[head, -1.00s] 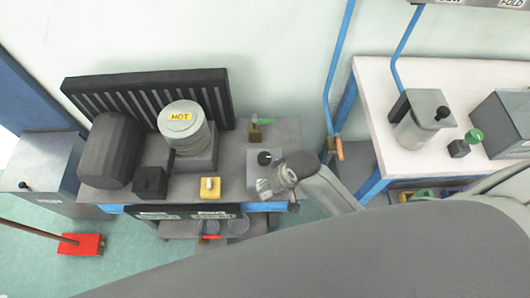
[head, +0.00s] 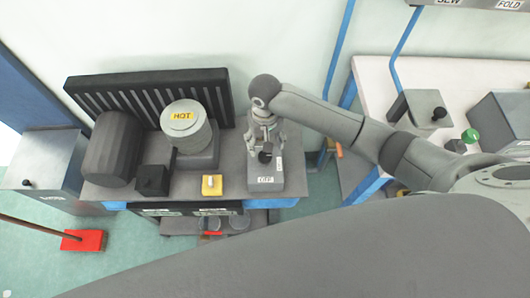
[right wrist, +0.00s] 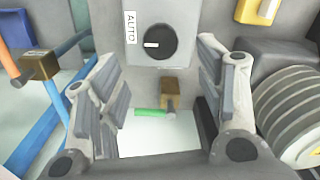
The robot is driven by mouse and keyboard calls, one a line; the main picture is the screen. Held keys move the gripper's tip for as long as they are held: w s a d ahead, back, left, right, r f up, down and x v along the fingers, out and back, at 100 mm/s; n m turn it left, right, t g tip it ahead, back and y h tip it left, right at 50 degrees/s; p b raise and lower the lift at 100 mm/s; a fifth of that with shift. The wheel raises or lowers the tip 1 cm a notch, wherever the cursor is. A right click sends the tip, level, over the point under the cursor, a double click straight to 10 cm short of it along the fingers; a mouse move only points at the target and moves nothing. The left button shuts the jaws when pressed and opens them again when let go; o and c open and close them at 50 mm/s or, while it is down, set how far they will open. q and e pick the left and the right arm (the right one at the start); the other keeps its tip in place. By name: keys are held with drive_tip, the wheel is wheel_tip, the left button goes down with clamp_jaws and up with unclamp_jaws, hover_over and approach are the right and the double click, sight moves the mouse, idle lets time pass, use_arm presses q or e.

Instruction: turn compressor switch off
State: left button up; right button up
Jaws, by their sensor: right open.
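The compressor switch is a grey box (head: 265,184) on the bench, with an OFF label on its front face. Its black knob (head: 265,156) shows under my right gripper (head: 264,137). The right wrist view shows the knob (right wrist: 158,42) with its white mark pointing left, toward the AUTO label (right wrist: 130,28). My right gripper is open and empty. In that view its fingers lie to either side of the knob, apart from it; I cannot tell the height gap. My left gripper is not in view.
A pot marked HOT (head: 185,125) and a yellow box with a white button (head: 212,185) stand left of the switch. A white table (head: 460,75) is at right.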

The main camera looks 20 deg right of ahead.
sight(265, 155)
wheel_tip(265, 155, down, 8)
drive_tip(key=shift+r, duration=0.1)
drive_tip(key=shift+c, duration=0.2)
drive_tip(key=c, duration=1)
